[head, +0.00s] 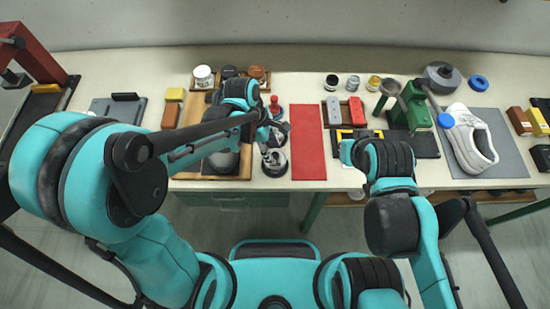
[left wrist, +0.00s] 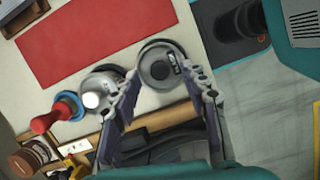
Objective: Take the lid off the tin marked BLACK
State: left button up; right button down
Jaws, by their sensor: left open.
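Two round tins stand near the table's front edge, left of the red mat. In the left wrist view, one tin (left wrist: 158,65) has a grey top with a small dark label that I cannot read. The other tin (left wrist: 97,88) has a pale, shiny spot on top. Which is marked BLACK I cannot tell. My left gripper (left wrist: 162,78) is open, its fingers pointing toward the grey-topped tin, which appears between their tips. In the head view the left gripper (head: 269,153) is over the nearer tin (head: 275,168). My right gripper's fingers are not visible.
The red mat (head: 308,150) lies right of the tins. A red-handled tool (left wrist: 50,118) on a blue ring stands beside them. A wooden tray (head: 185,176) is to the left. A white shoe (head: 467,138) lies on a grey mat (head: 510,160) at the right.

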pick_arm(q)
jog(key=shift+x, duration=1.05)
jog(key=shift+c, duration=0.2)
jog(key=c, duration=1)
jog(key=shift+o, duration=0.2)
jog(key=shift+r, duration=0.1)
